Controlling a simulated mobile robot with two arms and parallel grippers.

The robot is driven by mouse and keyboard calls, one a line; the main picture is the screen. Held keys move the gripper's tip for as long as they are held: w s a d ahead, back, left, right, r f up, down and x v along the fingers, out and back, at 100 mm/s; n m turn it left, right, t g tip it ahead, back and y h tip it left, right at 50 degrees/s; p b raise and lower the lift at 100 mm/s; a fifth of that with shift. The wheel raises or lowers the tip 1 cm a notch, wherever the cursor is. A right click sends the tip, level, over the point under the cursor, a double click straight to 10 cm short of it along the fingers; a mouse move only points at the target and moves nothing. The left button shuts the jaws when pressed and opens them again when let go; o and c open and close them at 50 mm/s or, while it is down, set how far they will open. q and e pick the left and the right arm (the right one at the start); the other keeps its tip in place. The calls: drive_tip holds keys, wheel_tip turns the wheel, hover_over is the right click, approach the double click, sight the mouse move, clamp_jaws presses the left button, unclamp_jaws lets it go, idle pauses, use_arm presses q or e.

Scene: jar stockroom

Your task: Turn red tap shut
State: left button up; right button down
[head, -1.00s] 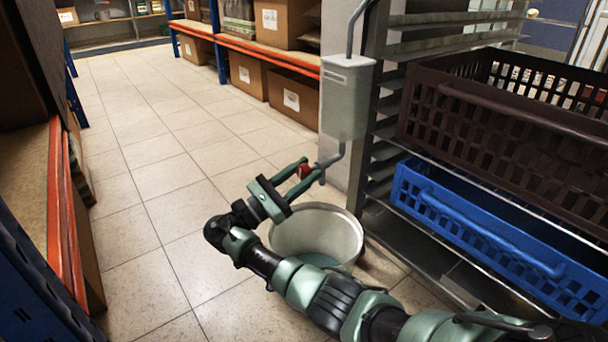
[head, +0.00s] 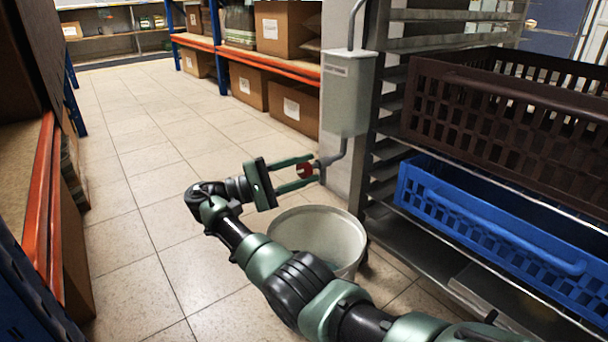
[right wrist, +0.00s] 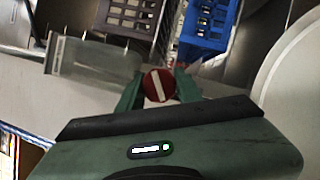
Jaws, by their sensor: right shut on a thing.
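The red tap (head: 305,170) sits on a grey pipe (head: 333,157) below a grey wall box (head: 346,95). My right gripper (head: 303,172) reaches it from the left, with one finger on either side of the red handle. In the right wrist view the tap's round red face (right wrist: 158,86) with a white bar shows between the two green fingers (right wrist: 159,90). The bar is tilted slightly from upright in that view. The gripper is shut on the tap. My left gripper is not in view.
A white bucket (head: 352,228) with some liquid stands on the floor below the tap. A metal rack at right holds a brown crate (head: 440,72) and a blue crate (head: 415,190). Shelves with boxes line the back. The tiled floor (head: 140,220) at left is clear.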

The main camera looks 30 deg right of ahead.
drive_tip(key=m+y, duration=0.1)
drive_tip(key=m, duration=0.2)
drive_tip(key=m+y, duration=0.1)
drive_tip(key=m, duration=0.2)
drive_tip(key=shift+y, duration=0.3)
drive_tip(key=shift+m, duration=0.4)
drive_tip(key=c, duration=1)
unclamp_jaws()
drive_tip(key=shift+o, duration=0.2)
